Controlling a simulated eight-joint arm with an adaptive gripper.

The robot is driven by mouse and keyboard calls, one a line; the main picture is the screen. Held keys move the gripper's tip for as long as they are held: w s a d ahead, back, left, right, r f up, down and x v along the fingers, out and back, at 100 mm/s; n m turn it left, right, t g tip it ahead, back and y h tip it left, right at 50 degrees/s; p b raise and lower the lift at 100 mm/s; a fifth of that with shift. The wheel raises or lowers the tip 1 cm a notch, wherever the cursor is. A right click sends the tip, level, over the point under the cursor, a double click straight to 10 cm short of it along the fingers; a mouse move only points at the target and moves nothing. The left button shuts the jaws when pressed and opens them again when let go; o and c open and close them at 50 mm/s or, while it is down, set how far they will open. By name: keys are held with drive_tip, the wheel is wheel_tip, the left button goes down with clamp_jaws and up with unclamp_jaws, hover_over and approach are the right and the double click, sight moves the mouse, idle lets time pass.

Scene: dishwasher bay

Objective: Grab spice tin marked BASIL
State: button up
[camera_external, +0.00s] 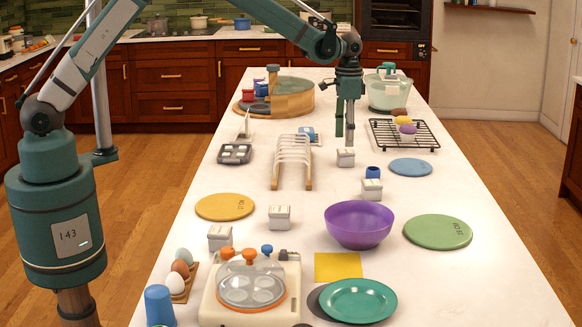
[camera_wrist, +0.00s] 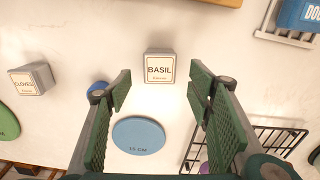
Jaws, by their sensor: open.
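The BASIL spice tin (camera_wrist: 160,67) is a small pale box with a grey lid, its label facing the wrist camera. It lies ahead of and between the fingertips of my gripper (camera_wrist: 160,88), which is open and empty. In the external view, my gripper (camera_external: 345,130) points down just above a small white tin (camera_external: 346,157), which by its surroundings is the BASIL tin. Its label is too small to read there. A gap to the tin seems to remain, though its size is hard to tell.
The CLOVES tin (camera_wrist: 32,79) stands to the left, and a small blue cup (camera_wrist: 97,90) sits by the left finger. A blue disc (camera_wrist: 138,135) lies flat nearby. A black wire rack (camera_external: 404,134) and a wooden slotted rack (camera_external: 292,160) flank the spot.

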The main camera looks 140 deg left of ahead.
sight(347, 151)
drive_tip(key=shift+f, duration=0.65)
drive_tip(key=shift+f, duration=0.1)
drive_tip(key=shift+w+a+f+p, duration=0.1)
drive_tip(key=shift+f+p, duration=0.2)
drive_tip(key=shift+f, duration=2.2)
drive_tip(key=shift+c, duration=0.2)
drive_tip(key=c, duration=1)
